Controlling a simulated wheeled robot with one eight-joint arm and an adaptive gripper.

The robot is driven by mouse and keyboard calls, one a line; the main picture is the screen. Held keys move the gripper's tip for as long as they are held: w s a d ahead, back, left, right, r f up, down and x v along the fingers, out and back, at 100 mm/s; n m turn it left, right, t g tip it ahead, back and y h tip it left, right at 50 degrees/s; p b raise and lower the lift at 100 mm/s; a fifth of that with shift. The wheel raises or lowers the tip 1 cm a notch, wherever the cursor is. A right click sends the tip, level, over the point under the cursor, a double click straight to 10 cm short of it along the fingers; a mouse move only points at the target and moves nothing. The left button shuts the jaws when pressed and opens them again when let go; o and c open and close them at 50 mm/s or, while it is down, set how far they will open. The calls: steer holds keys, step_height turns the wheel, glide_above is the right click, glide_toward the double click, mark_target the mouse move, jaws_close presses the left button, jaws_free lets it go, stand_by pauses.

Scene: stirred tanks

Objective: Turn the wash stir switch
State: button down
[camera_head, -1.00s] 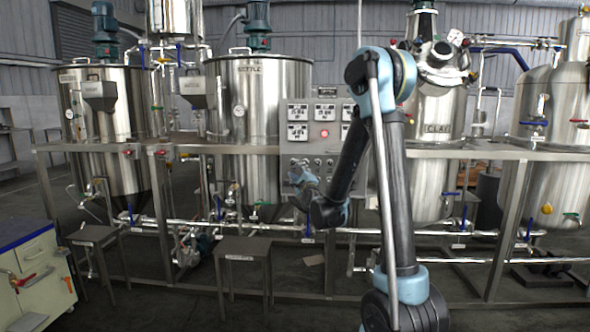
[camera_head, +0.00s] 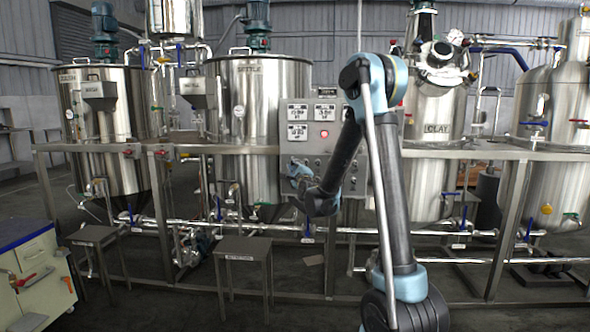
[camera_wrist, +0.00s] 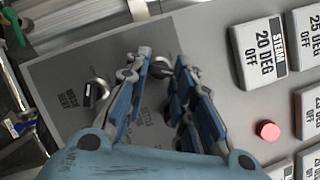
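In the wrist view, a black and silver rotary switch (camera_wrist: 95,92) sits on the grey panel left of my gripper. Its small label seems to begin with WASH; the rest is hard to read. My gripper (camera_wrist: 163,62) has its two fingers apart, pointing at the panel. A label seeming to read SETTLE is partly visible between the fingers. In the head view, my gripper (camera_head: 300,178) is at the lower left of the control panel (camera_head: 296,108).
A red round button (camera_wrist: 267,130) and white temperature displays (camera_wrist: 258,50) are on the panel's right side. Steel tanks (camera_head: 258,85) stand behind a metal frame rail (camera_head: 225,149). A small stool (camera_head: 243,246) and a cabinet (camera_head: 36,268) stand at lower left.

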steer(key=shift+n, duration=0.3)
steer(key=n+g, duration=0.1)
steer(key=n, duration=0.2)
steer(key=shift+d+r+n+g, duration=0.15)
steer(key=shift+n+g, duration=0.15)
steer(key=shift+g, duration=0.1)
steer(key=shift+r+n+g+h, duration=0.15)
steer(key=shift+n+g+h, duration=0.35)
steer(key=shift+n, duration=1.2)
steer(key=shift+r+n+g+h, duration=0.2)
steer(key=shift+n+g, duration=0.5)
steer(key=shift+n, duration=1)
steer(key=shift+s, duration=0.1)
steer(key=c, duration=1.4)
jaws_free()
steer(key=shift+o, duration=0.2)
